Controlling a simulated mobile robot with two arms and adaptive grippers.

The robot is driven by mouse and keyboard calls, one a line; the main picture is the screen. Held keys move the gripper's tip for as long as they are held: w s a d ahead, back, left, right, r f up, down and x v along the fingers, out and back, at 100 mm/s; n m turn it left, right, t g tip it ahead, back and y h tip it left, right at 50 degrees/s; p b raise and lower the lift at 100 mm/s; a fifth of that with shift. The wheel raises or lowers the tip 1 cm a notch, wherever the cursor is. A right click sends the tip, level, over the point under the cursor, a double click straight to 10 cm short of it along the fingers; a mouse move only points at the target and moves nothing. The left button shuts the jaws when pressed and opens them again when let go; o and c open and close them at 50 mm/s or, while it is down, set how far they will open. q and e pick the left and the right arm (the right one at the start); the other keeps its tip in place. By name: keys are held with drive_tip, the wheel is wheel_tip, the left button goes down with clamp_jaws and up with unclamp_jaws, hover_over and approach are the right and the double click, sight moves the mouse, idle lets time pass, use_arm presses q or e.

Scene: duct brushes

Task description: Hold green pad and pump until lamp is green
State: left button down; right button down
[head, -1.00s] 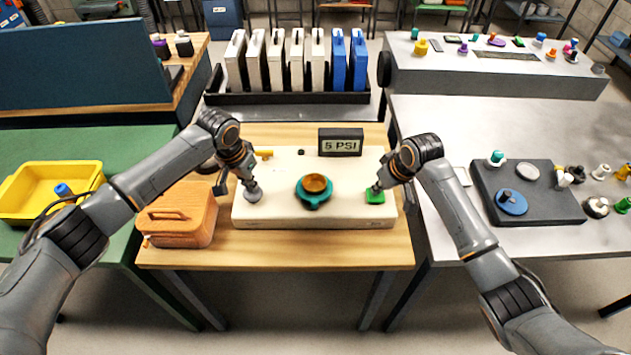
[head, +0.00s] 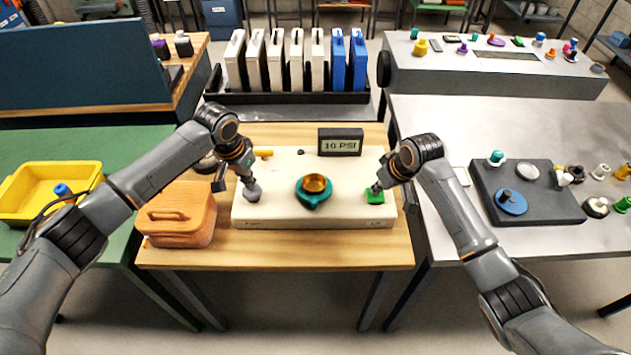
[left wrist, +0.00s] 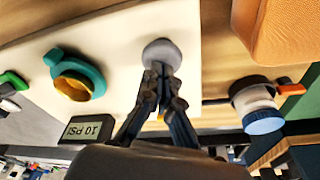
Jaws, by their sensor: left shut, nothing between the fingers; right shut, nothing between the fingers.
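A cream panel box (head: 285,210) sits on the wooden table. My left gripper (head: 247,182) is shut with its tips at the grey round knob (head: 253,193) on the panel's left; the left wrist view shows the fingertips (left wrist: 160,70) at the knob (left wrist: 161,51). My right gripper (head: 376,187) is shut with its tips at the green pad (head: 375,197) on the right. A teal ring with an amber centre (head: 314,190) is in the middle. I see no green light on it.
A wooden lidded box (head: 178,215) stands left of the panel. A rack (head: 290,98) of white and blue cases is behind. A yellow bin (head: 50,190) is at left, and a dark tray (head: 530,205) is at right.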

idle(0.5)
use_arm(q)
drive_tip(key=shift+f, duration=1.15)
drive_tip(key=shift+r, duration=1.25)
wheel_tip(320, 180, up, 7)
use_arm(e)
drive_tip(key=shift+r, duration=3.5)
use_arm(q)
drive_tip(key=shift+w, duration=0.1)
